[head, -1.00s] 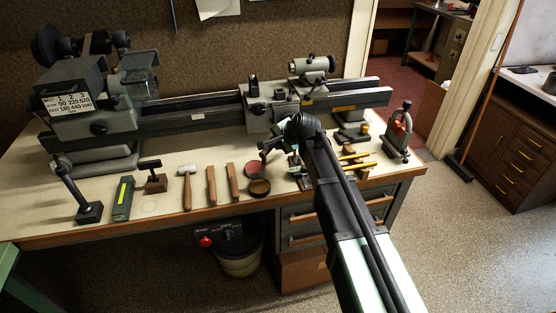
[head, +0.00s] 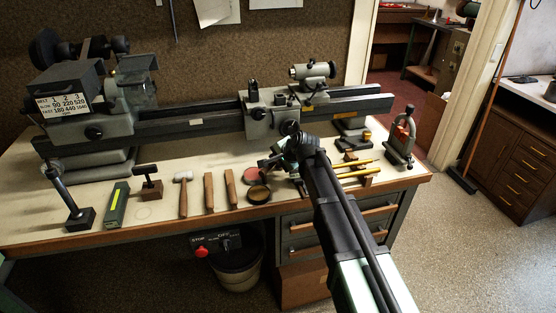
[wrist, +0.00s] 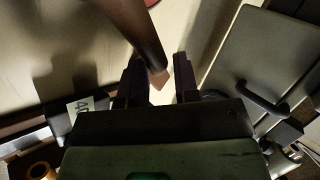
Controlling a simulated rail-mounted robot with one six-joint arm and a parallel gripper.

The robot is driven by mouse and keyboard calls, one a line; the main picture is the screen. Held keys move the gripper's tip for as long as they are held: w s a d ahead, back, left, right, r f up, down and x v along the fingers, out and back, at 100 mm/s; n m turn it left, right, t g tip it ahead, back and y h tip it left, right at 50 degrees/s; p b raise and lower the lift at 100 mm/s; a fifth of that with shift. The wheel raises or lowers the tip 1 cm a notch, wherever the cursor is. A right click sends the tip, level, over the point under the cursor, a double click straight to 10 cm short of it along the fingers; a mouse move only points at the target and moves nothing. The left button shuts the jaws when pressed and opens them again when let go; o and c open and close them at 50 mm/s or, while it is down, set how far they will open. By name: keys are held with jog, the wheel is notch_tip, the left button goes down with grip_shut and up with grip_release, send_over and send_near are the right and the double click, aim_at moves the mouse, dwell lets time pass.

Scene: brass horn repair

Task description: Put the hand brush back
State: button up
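My gripper (head: 270,164) hangs low over the workbench (head: 150,209), near a red disc (head: 257,174) and a round tin (head: 259,193). It is small and partly hidden in the head view. In the wrist view my gripper (wrist: 158,65) has its two dark fingers apart. A brown wooden bar (wrist: 135,28) runs down from the top, its end between the fingers. Space shows at its right side, so it does not look clamped. It may be the hand brush's handle; no bristles show, so I cannot tell.
A mallet (head: 183,194) and two wooden-handled tools (head: 208,190) (head: 230,186) lie left of the tin. A lathe (head: 200,122) lines the bench's back. Yellow rods (head: 357,171) and a clamp-like tool (head: 402,137) are at right. A grey surface with a dark handle (wrist: 260,99) is close in the wrist view.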

jog(key=o, duration=0.3)
jog(key=shift+r, duration=0.15)
jog(key=p+v, duration=0.9)
jog(key=v, duration=0.3)
jog(key=shift+r+p, duration=0.4)
jog(key=shift+r, duration=0.05)
